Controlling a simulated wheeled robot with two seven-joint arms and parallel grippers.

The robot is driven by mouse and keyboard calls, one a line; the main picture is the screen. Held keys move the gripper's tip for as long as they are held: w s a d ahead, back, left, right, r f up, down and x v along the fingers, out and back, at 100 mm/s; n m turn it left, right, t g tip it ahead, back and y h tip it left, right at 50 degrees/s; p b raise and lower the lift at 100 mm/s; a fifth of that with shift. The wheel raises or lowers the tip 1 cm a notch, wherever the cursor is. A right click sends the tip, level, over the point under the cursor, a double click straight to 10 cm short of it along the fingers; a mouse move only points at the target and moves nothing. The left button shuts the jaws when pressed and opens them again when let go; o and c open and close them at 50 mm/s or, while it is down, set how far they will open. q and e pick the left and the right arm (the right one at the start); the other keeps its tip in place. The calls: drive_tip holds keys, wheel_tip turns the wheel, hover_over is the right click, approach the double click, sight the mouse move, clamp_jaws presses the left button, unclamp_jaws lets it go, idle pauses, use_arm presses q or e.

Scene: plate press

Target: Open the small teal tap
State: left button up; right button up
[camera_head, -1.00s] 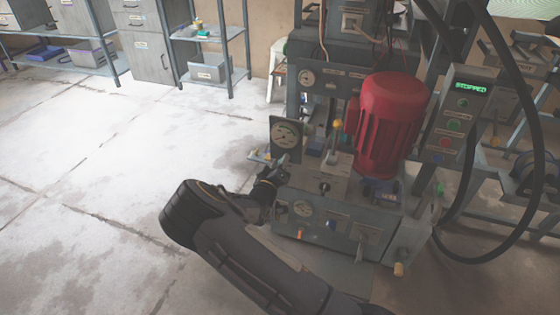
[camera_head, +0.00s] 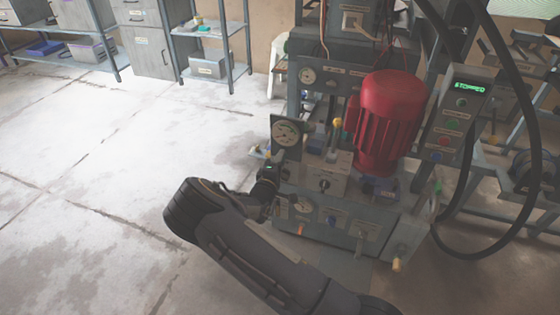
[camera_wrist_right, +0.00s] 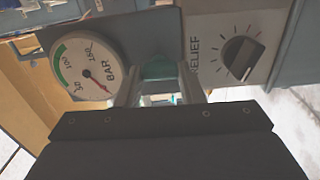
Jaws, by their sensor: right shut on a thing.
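The small teal tap (camera_wrist_right: 160,69) shows in the right wrist view between the pressure gauge and the relief knob. My right gripper (camera_wrist_right: 160,88) is shut on it, with one pale finger on each side. In the head view my right gripper (camera_head: 272,172) is at the left front edge of the press unit, just below the dial gauge. The tap is too small and too covered by the gripper to make out there. My left gripper is not in view.
The BAR gauge (camera_wrist_right: 90,70) is close on one side of the fingers and the black relief knob (camera_wrist_right: 241,58) on the other. The red motor (camera_head: 388,120) stands behind on the unit. A control box (camera_head: 455,115) reads STOPPED. The floor (camera_head: 90,190) at left is clear.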

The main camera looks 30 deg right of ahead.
drive_tip(key=shift+n, duration=0.3)
drive_tip(key=o, duration=1)
drive_tip(key=p+v, duration=0.1)
drive_tip(key=v, duration=0.6)
drive_tip(key=shift+s+a+p, duration=0.25)
drive_tip(key=shift+s+p, duration=0.05)
drive_tip(key=shift+p, duration=0.05)
